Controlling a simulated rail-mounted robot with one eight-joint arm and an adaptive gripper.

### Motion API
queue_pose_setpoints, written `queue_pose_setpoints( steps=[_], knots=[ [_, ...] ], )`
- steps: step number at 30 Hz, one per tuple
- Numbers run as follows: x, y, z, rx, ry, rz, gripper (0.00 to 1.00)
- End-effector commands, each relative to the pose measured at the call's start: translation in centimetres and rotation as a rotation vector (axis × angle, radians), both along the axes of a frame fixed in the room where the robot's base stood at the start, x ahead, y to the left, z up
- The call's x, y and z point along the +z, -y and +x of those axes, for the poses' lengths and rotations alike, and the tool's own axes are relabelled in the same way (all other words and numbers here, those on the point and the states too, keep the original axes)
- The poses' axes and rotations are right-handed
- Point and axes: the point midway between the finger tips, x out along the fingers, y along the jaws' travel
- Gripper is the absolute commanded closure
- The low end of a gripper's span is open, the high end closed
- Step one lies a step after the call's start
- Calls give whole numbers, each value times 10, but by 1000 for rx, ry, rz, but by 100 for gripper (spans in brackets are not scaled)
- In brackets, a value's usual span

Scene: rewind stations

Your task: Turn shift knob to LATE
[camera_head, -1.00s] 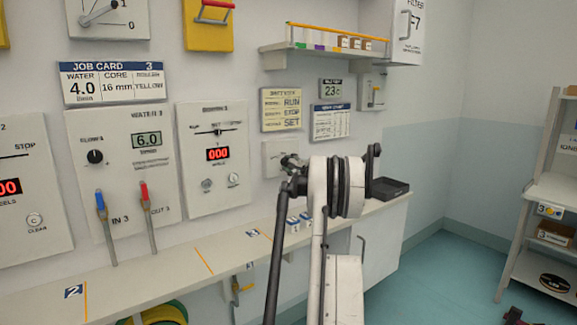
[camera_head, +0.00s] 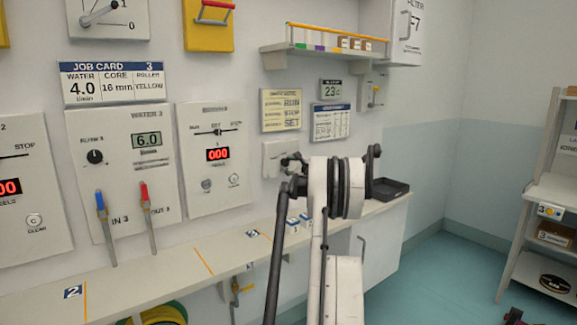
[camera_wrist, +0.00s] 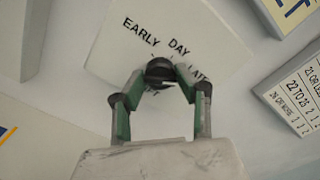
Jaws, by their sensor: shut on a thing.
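The shift knob (camera_wrist: 158,68) is a dark round knob on a white panel (camera_wrist: 110,62), with EARLY, DAY and LATE printed around it. In the wrist view my gripper (camera_wrist: 163,80) has its green and black fingers closed in on the knob, one on each side. The LATE word is partly covered by the right finger. I cannot tell which word the knob points to. In the head view the white panel (camera_head: 272,156) shows on the wall behind my arm. My gripper (camera_head: 291,163) is small there, and the knob is hidden.
A counter (camera_head: 185,262) runs below the wall panels, with a black tray (camera_head: 388,189) at its right end. Left of the shift panel is a panel with a red 000 display (camera_head: 218,154). Yellow and white cards (camera_head: 281,110) hang above. A shelf (camera_head: 325,48) juts out higher up.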

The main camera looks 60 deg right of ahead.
Motion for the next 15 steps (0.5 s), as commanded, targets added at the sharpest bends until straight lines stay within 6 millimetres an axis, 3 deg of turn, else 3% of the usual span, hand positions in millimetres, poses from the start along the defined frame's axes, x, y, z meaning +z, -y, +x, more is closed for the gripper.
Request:
queue_pose_setpoints(
  steps=[10, 11, 15],
  knots=[
    [-1, 0, 0, 1, 0, 1, 95],
    [-1, 0, 0, 1, 0, 1, 65],
    [0, 0, 0, 0, 0, 1, 50]
  ],
)
